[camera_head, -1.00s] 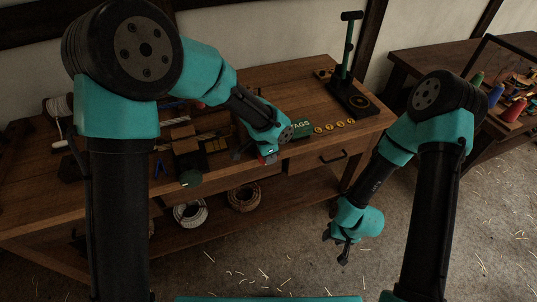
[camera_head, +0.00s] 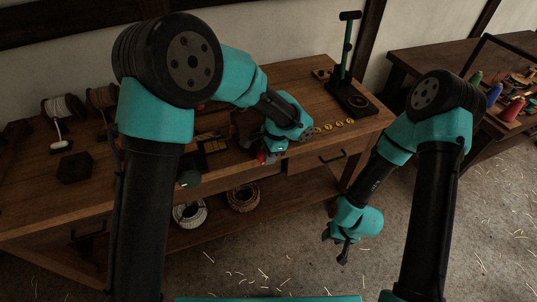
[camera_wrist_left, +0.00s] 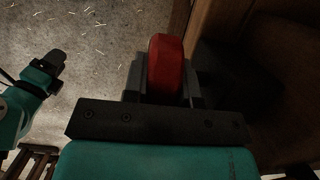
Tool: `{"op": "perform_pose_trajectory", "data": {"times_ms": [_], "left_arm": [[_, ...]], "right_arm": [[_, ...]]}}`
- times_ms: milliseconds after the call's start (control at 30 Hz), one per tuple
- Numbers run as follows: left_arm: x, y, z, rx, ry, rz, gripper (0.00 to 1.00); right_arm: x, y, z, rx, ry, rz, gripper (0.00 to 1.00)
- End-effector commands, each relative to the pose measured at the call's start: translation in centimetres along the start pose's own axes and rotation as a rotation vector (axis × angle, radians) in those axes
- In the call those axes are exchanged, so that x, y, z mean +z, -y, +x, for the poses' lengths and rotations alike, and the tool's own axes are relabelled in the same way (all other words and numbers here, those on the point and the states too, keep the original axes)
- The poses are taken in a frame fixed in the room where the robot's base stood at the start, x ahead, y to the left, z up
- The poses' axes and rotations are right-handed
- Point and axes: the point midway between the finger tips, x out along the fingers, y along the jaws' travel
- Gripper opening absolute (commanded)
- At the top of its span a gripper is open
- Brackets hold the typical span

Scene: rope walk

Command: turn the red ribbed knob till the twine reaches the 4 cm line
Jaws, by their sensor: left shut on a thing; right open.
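The red knob (camera_head: 262,157) is at the front edge of the workbench. In the left wrist view the knob (camera_wrist_left: 166,68) stands between the two fingers of my left gripper (camera_wrist_left: 164,85), which is shut on it. In the head view my left gripper (camera_head: 257,148) reaches the knob from the right. The ribs on the knob cannot be made out. I cannot make out the twine's end or the 4 cm line; my left arm covers part of the bench. My right gripper (camera_head: 343,245) is open and empty, hanging in front of the bench, over the floor.
Spools of cord (camera_head: 63,108) stand at the bench's back left. A black and teal stand (camera_head: 347,85) and a row of brass discs (camera_head: 335,126) are to the right. Coils (camera_head: 243,197) lie on the lower shelf. The floor in front is clear but for straw.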

Motion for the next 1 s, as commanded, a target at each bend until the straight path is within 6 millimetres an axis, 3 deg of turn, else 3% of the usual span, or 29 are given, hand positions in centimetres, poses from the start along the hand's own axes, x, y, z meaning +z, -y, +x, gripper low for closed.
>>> {"op": "perform_pose_trajectory", "data": {"times_ms": [100,133,367,733,1000], "left_arm": [[0.0,0.0,0.0,0.0,0.0,-0.001,0.02],[0.0,0.0,0.0,0.0,0.0,0.0,0.28],[0.0,0.0,0.0,0.0,-0.001,0.0,0.5],[0.0,0.0,-0.5,-0.001,-0.001,0.0,0.51],[-0.1,0.0,-3.9,-0.003,-0.004,0.0,0.51]], "right_arm": [[0.0,0.0,0.0,0.0,0.0,0.0,0.43],[0.0,0.0,0.0,0.0,0.0,0.0,0.43],[0.0,0.0,0.0,0.0,0.0,0.0,0.43],[0.0,0.0,0.0,0.0,0.0,0.0,0.43],[0.0,0.0,0.0,0.0,0.0,0.0,0.43]]}}
